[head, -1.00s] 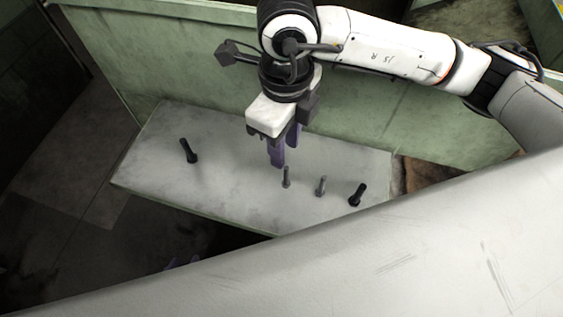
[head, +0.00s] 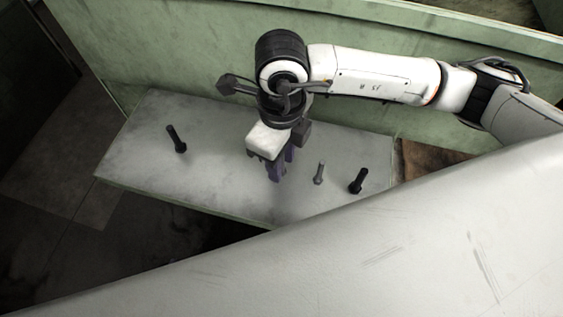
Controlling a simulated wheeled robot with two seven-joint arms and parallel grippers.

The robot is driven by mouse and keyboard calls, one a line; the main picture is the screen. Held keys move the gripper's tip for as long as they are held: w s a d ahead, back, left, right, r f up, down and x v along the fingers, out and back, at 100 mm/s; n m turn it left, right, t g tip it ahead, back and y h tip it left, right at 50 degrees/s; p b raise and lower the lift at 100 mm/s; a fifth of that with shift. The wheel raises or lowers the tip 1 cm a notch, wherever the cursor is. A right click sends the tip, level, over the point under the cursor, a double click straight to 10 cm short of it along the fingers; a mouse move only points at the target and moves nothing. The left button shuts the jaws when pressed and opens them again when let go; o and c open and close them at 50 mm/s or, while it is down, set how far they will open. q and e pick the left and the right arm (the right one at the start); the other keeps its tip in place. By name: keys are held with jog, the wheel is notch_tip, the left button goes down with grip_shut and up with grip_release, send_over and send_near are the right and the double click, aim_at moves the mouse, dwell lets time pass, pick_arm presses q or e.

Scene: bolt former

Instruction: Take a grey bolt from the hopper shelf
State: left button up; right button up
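My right gripper (head: 280,173), with purple fingers, points down at the middle of the pale hopper shelf (head: 220,130), its tips low near the surface. A grey bolt (head: 319,173) stands on the shelf just right of the fingers, apart from them. A second grey bolt, seen earlier near the fingertips, is now hidden by the gripper. I cannot tell whether the fingers are closed on it. My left gripper is not in view.
A green wall (head: 180,60) rises behind the shelf. The shelf between the left black bolt and my gripper is clear.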

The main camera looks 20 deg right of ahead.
grip_shut()
jog(key=shift+r, duration=0.15)
